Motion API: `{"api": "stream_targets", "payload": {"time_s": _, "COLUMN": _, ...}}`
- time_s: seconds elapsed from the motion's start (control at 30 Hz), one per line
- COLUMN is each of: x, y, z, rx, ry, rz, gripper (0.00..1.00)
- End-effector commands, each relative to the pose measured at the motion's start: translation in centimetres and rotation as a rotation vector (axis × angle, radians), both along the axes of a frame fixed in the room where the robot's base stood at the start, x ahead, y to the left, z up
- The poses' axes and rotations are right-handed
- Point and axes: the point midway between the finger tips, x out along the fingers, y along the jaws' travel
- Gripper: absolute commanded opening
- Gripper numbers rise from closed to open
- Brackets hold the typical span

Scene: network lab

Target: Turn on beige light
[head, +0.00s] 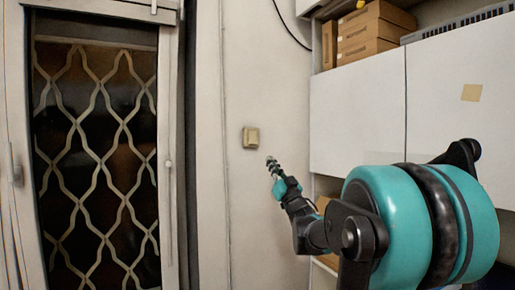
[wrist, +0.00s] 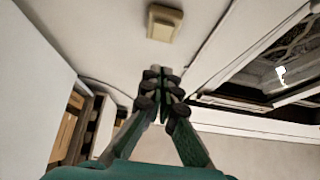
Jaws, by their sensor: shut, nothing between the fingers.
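A small beige light switch (head: 251,138) is fixed on the pale wall between the door and the white cabinets. It also shows at the top of the wrist view (wrist: 164,22). My gripper (head: 270,161) is just right of and below the switch in the head view, with its fingers shut and nothing between them. In the wrist view my gripper's fingertips (wrist: 161,72) point toward the wall, with a visible gap in the picture between them and the switch. Whether the switch is on or off cannot be told.
A door with a wavy lattice over dark glass (head: 97,160) stands at the left. White cabinets (head: 358,120) stand at the right, with cardboard boxes (head: 374,32) on a shelf above. A dark cable (head: 290,27) hangs on the wall above. The wall around the switch is bare.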

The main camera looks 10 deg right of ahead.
Motion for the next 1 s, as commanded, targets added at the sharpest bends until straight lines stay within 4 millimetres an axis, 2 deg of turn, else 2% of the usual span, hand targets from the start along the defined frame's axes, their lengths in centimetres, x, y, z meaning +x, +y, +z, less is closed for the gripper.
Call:
{"api": "stream_targets", "payload": {"time_s": 0.23, "x": 0.1, "y": 0.0, "z": 0.0, "rx": 0.000, "ry": 0.001, "rz": -0.001, "gripper": 0.00}}
{"api": "stream_targets", "payload": {"time_s": 0.37, "x": 0.8, "y": 0.2, "z": 0.6, "rx": 0.001, "ry": 0.002, "rz": 0.000, "gripper": 0.00}}
{"api": "stream_targets", "payload": {"time_s": 0.87, "x": 7.7, "y": 2.5, "z": 6.3, "rx": 0.000, "ry": 0.002, "rz": -0.001, "gripper": 0.00}}
{"api": "stream_targets", "payload": {"time_s": 1.0, "x": 9.6, "y": 3.1, "z": 5.8, "rx": 0.000, "ry": 0.003, "rz": -0.002, "gripper": 0.00}}
